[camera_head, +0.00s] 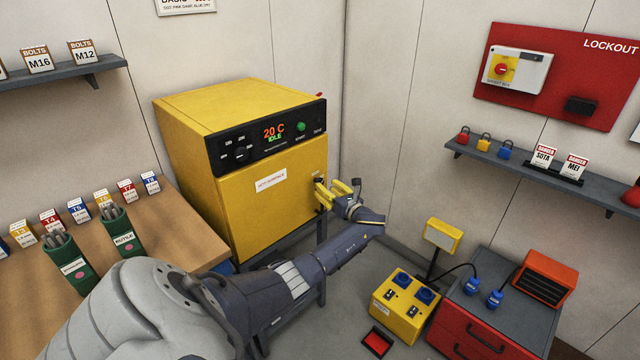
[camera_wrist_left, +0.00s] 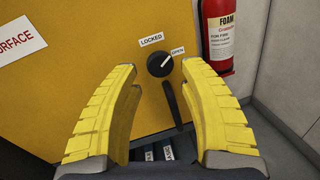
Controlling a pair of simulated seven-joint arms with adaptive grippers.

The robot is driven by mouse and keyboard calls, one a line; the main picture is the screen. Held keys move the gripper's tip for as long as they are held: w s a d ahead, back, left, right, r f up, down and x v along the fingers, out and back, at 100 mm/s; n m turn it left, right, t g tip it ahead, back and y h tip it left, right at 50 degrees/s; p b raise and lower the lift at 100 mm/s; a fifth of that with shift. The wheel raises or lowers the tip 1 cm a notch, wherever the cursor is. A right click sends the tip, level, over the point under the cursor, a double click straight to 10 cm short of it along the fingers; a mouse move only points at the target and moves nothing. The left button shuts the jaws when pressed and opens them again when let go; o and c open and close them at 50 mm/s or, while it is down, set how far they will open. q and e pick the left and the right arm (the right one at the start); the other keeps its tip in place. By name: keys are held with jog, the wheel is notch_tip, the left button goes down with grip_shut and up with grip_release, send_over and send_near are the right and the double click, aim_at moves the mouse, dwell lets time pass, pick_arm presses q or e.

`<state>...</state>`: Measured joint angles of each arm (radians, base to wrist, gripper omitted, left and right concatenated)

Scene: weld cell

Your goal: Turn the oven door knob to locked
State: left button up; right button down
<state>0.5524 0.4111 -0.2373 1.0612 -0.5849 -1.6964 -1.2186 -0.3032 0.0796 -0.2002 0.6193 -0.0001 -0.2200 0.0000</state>
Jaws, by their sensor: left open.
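The yellow oven (camera_head: 265,200) stands against the back walls, its door shut in the head view. The black door knob (camera_wrist_left: 160,64) is on the door's right side. Its white pointer mark points up and right to the OPEN label (camera_wrist_left: 178,51); the LOCKED label (camera_wrist_left: 151,39) is at its upper left. A dark handle (camera_wrist_left: 172,104) hangs below the knob. My left gripper (camera_head: 334,190) is at the door's right edge. In the left wrist view its yellow fingers (camera_wrist_left: 160,76) are spread open around the knob's area, apart from it, with nothing between them. My right gripper is not in view.
A fire extinguisher (camera_wrist_left: 219,36) stands just right of the oven. A wooden bench (camera_head: 190,235) with green bins is at the left. A yellow socket box (camera_head: 399,305) and a red drawer cabinet (camera_head: 480,335) stand at the lower right.

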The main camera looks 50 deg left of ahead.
aim_at(321, 183)
pick_arm(q)
jog(key=shift+w+a, duration=0.2)
jog(key=shift+a, duration=0.95)
jog(key=shift+w+a, duration=0.15)
jog(key=shift+a, duration=0.95)
jog(key=shift+o, duration=0.4)
grip_shut()
